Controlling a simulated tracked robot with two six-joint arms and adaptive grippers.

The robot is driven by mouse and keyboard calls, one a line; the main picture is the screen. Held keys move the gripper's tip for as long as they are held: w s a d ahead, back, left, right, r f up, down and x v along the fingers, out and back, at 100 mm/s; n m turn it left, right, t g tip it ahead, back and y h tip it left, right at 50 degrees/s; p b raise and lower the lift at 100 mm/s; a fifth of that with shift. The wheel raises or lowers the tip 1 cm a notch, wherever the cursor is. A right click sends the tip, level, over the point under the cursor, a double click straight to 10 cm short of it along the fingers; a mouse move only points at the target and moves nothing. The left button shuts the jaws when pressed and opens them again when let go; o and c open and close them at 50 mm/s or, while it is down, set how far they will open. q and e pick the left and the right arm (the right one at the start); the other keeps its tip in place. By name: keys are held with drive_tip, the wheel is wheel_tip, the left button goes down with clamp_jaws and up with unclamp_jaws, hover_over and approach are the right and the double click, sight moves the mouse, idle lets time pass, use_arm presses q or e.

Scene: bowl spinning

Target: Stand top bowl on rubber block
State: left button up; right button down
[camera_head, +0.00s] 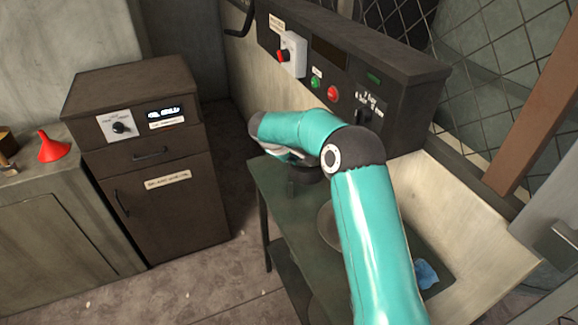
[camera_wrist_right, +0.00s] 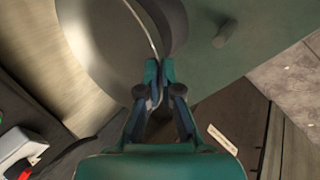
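My right gripper (camera_wrist_right: 160,75) shows in the right wrist view with its fingertips close together on the thin bright rim of a metal bowl (camera_wrist_right: 112,40). The bowl's shiny curved surface lies left of the fingers, with a dark curved surface on the right. A small grey-green cylinder, likely the rubber block (camera_wrist_right: 222,33), stands apart to the right on the green tabletop (camera_wrist_right: 262,25). In the head view my right gripper is mostly hidden by its own teal arm, above the green table (camera_head: 272,192). My left gripper is out of view.
A round grey disc or bowl (camera_head: 328,222) shows partly behind my arm on the table. A blue cloth (camera_head: 427,274) lies nearer. A control box (camera_head: 345,75) with knobs and buttons stands behind. A brown cabinet (camera_head: 150,170) and red funnel (camera_head: 53,147) are left, beyond open floor.

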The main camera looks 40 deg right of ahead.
wheel_tip(320, 180, down, 3)
drive_tip(key=shift+r, duration=0.1)
drive_tip(key=c, duration=1.8)
unclamp_jaws()
drive_tip(key=shift+f, duration=0.2)
drive_tip(key=shift+c, duration=0.2)
drive_tip(key=o, duration=0.5)
drive_tip(key=shift+r, duration=0.15)
